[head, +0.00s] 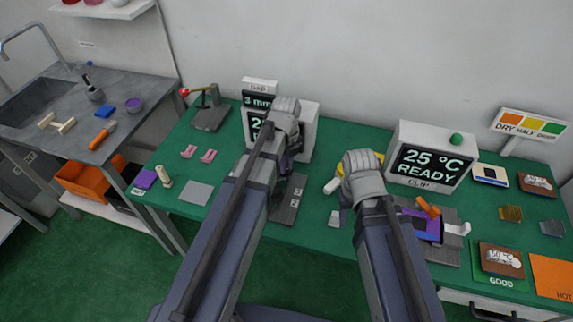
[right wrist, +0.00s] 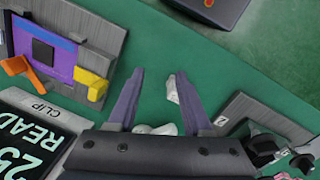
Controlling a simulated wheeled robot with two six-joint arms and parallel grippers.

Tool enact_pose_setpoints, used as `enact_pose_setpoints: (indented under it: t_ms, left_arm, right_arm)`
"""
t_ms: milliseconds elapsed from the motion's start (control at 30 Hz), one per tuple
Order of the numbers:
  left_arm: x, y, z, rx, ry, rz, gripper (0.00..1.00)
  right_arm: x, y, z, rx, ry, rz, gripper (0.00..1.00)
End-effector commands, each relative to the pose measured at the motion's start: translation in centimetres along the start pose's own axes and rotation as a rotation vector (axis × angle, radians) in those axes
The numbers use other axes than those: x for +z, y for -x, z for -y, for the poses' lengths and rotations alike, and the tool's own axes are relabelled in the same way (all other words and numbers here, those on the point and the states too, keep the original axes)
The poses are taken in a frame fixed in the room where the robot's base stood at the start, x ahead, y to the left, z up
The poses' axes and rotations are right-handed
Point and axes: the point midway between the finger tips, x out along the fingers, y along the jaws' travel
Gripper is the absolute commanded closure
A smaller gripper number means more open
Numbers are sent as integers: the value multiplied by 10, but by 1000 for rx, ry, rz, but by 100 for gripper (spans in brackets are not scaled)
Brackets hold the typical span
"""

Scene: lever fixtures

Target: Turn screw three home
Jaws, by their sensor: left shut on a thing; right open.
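No part is readable as screw three in these views. A purple panel (head: 432,228) sits on a grey fixture with an orange lever (head: 428,207); the panel also shows in the right wrist view (right wrist: 60,58), beside a yellow block (right wrist: 91,85). My left gripper (head: 293,148) is shut over a second grey plate (head: 288,200); what it grips is hidden by my arm. My right gripper (head: 343,188) is open above the green table, between the two fixtures. In the right wrist view, a small white piece (right wrist: 173,89) shows on the table between its fingers (right wrist: 157,95).
A display box (head: 430,158) reading "25 °C READY" and "CLIP" stands behind the purple panel. Another display (head: 258,103) stands behind my left gripper. Brown cards, a green GOOD mat (head: 500,281) and an orange HOT mat (head: 552,275) lie at the right. Pink pieces (head: 208,156) lie left.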

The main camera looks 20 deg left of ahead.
Motion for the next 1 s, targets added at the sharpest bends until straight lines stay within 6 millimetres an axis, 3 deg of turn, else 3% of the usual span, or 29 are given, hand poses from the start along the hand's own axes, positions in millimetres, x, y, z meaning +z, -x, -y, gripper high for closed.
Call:
enact_pose_setpoints:
  t_ms: [733, 767, 1000]
  left_arm:
    - [0, 0, -1, 1, -82, 0, 100]
    - [0, 0, -1, 1, -82, 0, 84]
    - [0, 0, -1, 0, -81, 0, 57]
  right_arm:
    - [0, 0, 0, 0, 0, 0, 50]
    - [0, 0, 0, 0, 0, 0, 50]
    - [0, 0, 0, 0, 0, 0, 50]
